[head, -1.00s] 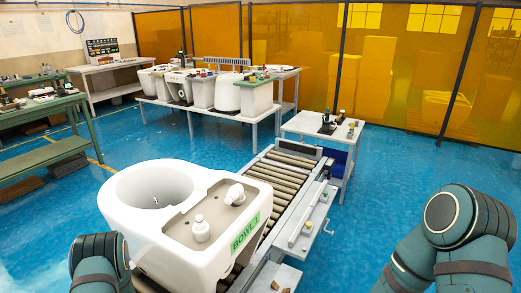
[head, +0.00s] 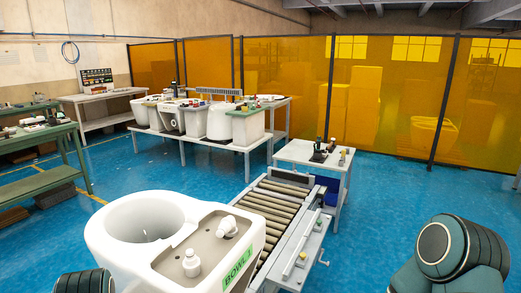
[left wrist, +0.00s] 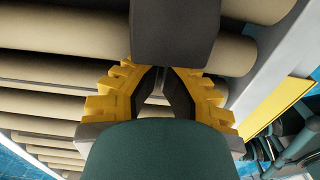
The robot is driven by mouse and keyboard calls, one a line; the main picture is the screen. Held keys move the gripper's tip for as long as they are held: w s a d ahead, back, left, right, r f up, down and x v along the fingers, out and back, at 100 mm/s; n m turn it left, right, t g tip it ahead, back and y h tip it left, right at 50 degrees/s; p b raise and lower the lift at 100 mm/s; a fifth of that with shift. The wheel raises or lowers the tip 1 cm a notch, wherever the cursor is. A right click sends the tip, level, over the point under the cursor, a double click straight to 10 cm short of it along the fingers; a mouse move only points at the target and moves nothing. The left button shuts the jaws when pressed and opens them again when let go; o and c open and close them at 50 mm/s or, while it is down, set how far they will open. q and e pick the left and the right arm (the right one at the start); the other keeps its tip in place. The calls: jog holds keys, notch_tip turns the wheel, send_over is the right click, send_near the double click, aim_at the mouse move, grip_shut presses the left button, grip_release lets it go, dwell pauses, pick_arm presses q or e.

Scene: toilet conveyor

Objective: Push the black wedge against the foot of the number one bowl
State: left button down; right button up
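The number one bowl (head: 122,255) is white, with a green label reading "BOWL 1" (head: 236,272). It stands at the near end of the roller conveyor in the head view, its foot cut off by the lower edge. A plain dark block (left wrist: 176,32), seemingly the black wedge, is at the top of the left wrist view, over the rollers. My left gripper (left wrist: 158,70) has yellow fingers with dark pads. Their tips come together at the block's near edge; whether they touch it I cannot tell. My right gripper is out of view.
The conveyor rollers (head: 271,214) are bare beyond the bowl. A side rail with a small panel (head: 308,246) runs along their right. A small table (head: 309,153) stands at the far end. A bench with several white bowls (head: 187,138) is behind.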

pick_arm(q)
jog(key=shift+w+d, duration=0.35)
jog(key=shift+w, duration=0.3)
dwell(1.1)
jog(key=shift+s+a, duration=0.1)
jog(key=shift+s, duration=0.1)
jog(key=shift+s+a, duration=0.1)
jog(key=shift+s, duration=0.05)
jog(key=shift+a, duration=0.2)
jog(key=shift+w+d, duration=0.25)
jog(key=shift+w, duration=0.3)
jog(key=shift+w+d, duration=0.25)
jog(key=shift+w, duration=0.25)
dwell(1.6)
jog(key=shift+s, duration=0.1)
